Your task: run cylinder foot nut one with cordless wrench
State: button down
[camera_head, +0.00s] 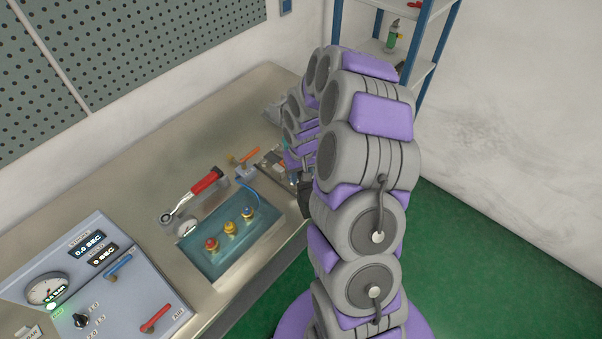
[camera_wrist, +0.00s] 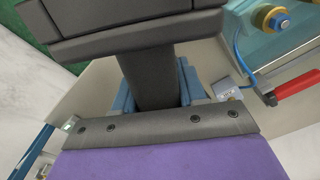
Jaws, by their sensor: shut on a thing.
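My gripper (camera_head: 304,184) is over the right end of the bench, partly hidden behind my arm. In the wrist view a dark grey column (camera_wrist: 150,77) with a wide dark block (camera_wrist: 120,25) at its end fills the middle. It looks like the handle and base of the cordless wrench, and my gripper is shut on it. Its working end does not show. Blue parts (camera_wrist: 191,82) stand behind the column; I cannot tell what they belong to. The cylinder foot nut cannot be made out in either view.
A teal tray (camera_head: 222,268) holds brass fittings with coloured tops. A red-handled ratchet (camera_head: 205,183), a small grey box (camera_head: 245,172) with a blue cable and an orange-handled tool (camera_head: 246,155) lie nearby. A control panel (camera_head: 110,305) fills the near left. The bench's back left is clear.

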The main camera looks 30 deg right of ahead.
jog(key=shift+f+b, duration=0.6)
jog(key=shift+f, duration=1.05)
jog(key=shift+s+f+b, duration=0.1)
jog(key=shift+f+b, duration=0.35)
dwell(4.8)
jog(key=shift+r, duration=0.1)
jog(key=shift+r+p, duration=0.75)
jog(key=shift+r, duration=2.6)
